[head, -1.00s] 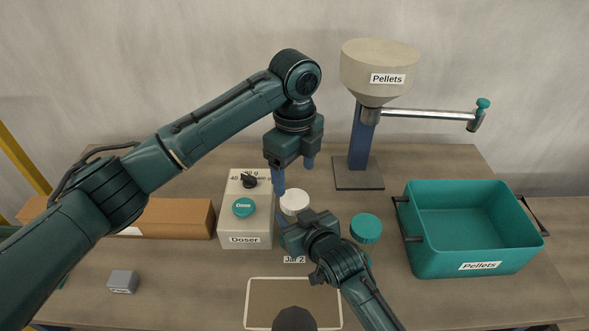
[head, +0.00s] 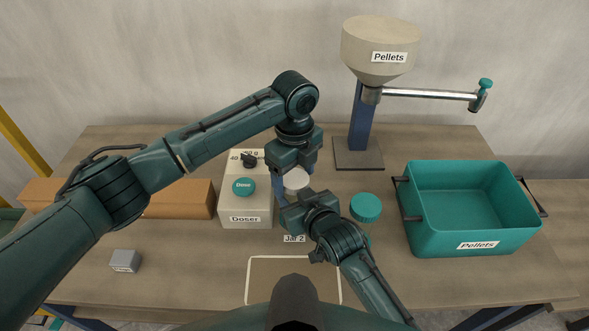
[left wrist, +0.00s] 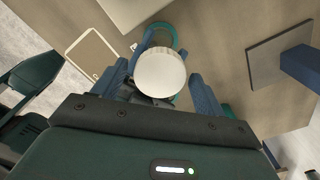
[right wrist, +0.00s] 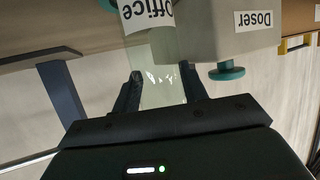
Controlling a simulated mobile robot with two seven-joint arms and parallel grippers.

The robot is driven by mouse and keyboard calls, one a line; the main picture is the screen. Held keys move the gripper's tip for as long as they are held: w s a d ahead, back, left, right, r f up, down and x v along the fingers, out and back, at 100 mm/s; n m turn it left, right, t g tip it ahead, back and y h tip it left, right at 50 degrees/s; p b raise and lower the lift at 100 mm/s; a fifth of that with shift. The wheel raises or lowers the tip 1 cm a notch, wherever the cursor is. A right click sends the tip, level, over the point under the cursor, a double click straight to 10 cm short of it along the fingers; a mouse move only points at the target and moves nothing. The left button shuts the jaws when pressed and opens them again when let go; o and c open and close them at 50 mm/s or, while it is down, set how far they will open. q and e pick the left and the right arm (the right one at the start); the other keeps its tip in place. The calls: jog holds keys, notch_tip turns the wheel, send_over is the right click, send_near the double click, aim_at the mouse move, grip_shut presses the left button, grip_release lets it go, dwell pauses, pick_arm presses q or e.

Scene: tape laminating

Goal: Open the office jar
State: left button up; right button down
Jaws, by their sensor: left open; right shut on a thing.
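The office jar shows its round white lid (head: 296,179) in the head view, between the doser and the teal-lidded jar. Its clear body (right wrist: 163,88) and "Office" label (right wrist: 147,12) show in the right wrist view. My right gripper (right wrist: 160,92) is shut on the jar body. My left gripper (head: 294,180) is open, pointing down over the jar. In the left wrist view the white lid (left wrist: 160,71) lies between the spread left fingers (left wrist: 160,85), with a visible gap at each side. Most of the jar body is hidden in the head view.
The doser (head: 246,205) stands just left of the jar. A teal-lidded jar (head: 365,207) stands close on the right. The hopper stand (head: 361,130) is behind, and a teal pellet crate (head: 470,238) is at the right. A small grey block (head: 125,261) lies front left.

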pick_arm(q)
jog(key=shift+c, duration=0.3)
jog(key=c, duration=0.9)
jog(key=n, duration=0.3)
jog(key=shift+n, duration=0.4)
jog(key=shift+c, duration=0.2)
jog(key=n, duration=0.2)
jog(key=shift+n, duration=0.4)
jog(key=o, duration=1.1)
jog(key=shift+c, duration=0.2)
